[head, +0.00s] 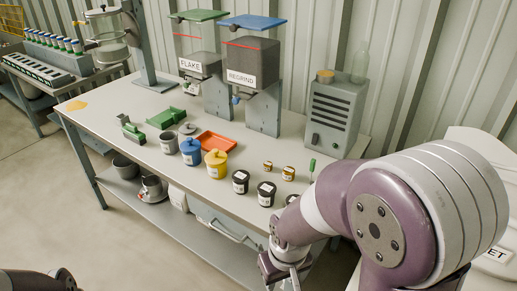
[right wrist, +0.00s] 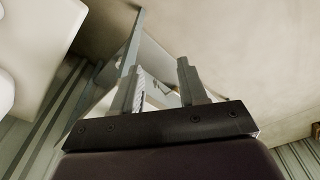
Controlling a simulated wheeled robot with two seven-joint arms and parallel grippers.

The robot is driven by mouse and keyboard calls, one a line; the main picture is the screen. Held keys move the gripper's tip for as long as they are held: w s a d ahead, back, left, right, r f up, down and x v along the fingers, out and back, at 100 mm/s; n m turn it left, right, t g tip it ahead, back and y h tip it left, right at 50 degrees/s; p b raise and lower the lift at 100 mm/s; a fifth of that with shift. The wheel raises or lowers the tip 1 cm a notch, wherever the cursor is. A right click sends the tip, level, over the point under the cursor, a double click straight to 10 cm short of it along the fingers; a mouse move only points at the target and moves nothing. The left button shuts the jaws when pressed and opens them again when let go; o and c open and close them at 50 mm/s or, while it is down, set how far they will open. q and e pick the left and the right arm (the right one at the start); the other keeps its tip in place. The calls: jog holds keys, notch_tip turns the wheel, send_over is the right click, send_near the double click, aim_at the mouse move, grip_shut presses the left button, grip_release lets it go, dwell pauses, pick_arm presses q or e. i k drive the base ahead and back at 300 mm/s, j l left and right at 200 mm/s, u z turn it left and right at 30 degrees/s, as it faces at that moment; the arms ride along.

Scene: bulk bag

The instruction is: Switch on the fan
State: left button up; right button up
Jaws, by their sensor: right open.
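A grey louvred box (head: 335,115), which looks like the fan unit, stands at the back right of the workbench. It has dark slots across its front and small controls low on the front; their setting is too small to tell. My right gripper (head: 282,272) is in front of the bench's front edge, low and well apart from the box. In the right wrist view its two fingers (right wrist: 160,82) are spread with nothing between them. The box cannot be made out in that view. Only part of my left arm shows at the lower left; its gripper is out of frame.
Black, blue and yellow pots stand along the workbench (head: 100,112), with small jars and a green-handled tool (head: 311,165) before the box. An orange tray (head: 217,143) lies mid-bench. Two hoppers, FLAKE (head: 195,50) and REGRIND (head: 250,65), stand behind.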

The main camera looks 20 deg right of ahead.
aim_at(315, 137)
jog(key=i+z, duration=0.25)
jog(key=z, duration=0.2)
jog(key=i+z, duration=0.25)
jog(key=z, duration=0.2)
jog(key=i+z, duration=0.2)
jog(key=z, duration=0.2)
jog(key=i+j, duration=0.15)
jog(key=j, duration=0.25)
jog(key=i+j+z, duration=0.1)
jog(key=j, duration=0.25)
jog(key=i+j, duration=0.2)
jog(key=j, duration=0.2)
jog(key=l+u, duration=0.15)
jog(key=u, duration=0.15)
jog(key=l+u, duration=0.15)
jog(key=u, duration=0.2)
jog(key=k+l+u, duration=0.15)
jog(key=u, duration=0.15)
jog(key=k+l+u, duration=0.2)
jog(key=u, duration=0.15)
